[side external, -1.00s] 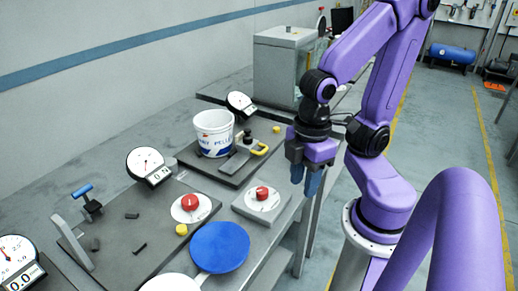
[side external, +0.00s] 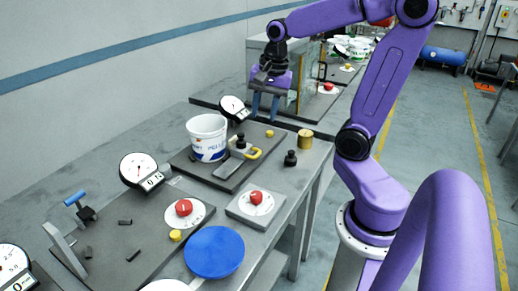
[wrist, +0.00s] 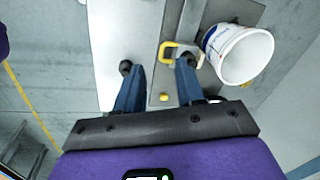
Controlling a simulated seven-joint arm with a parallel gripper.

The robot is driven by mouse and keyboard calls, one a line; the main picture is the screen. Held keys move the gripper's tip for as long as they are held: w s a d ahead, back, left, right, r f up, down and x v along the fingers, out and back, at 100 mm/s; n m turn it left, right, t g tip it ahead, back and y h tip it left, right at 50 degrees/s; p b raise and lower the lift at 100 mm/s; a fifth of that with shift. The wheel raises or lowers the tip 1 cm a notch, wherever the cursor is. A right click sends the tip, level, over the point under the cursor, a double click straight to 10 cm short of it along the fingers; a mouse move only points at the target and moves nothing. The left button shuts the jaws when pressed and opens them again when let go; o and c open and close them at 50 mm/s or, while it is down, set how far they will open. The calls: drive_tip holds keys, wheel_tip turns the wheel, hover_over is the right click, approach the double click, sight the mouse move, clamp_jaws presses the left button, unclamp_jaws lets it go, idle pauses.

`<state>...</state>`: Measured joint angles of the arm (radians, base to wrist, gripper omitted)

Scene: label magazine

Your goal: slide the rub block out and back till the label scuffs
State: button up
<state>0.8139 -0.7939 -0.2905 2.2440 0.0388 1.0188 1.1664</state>
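A white bucket (side external: 207,140) with a blue and red label stands upright on a dark plate (side external: 190,168). Against its right side lies a grey block (side external: 229,166) with a yellow loop handle (side external: 251,154) and a black knob (side external: 241,141), seemingly the rub block. My gripper (side external: 265,114) is open and empty, with its blue fingers pointing down, above and behind the plate in the side view. In the wrist view, the bucket (wrist: 238,55) is right of my gripper (wrist: 158,75); the yellow handle (wrist: 166,50) shows beyond and between the fingertips. The block is partly hidden there by a finger.
A dial gauge (side external: 234,107) stands behind the plate, and a small yellow button (side external: 269,133) is on it. A black weight (side external: 290,158) and a brass cylinder (side external: 305,139) stand on the bench to the right. A red-knob dial box (side external: 256,203) and blue disc (side external: 214,251) are nearer.

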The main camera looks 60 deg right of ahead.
sight(259, 155)
drive_tip(key=d+m, duration=0.4)
drive_tip(key=w+f, duration=0.1)
drive_tip(key=f, duration=0.4)
drive_tip(key=w+f, duration=0.1)
drive_tip(key=f, duration=0.4)
drive_tip(key=w+f, duration=0.2)
drive_tip(key=f, duration=0.4)
clamp_jaws()
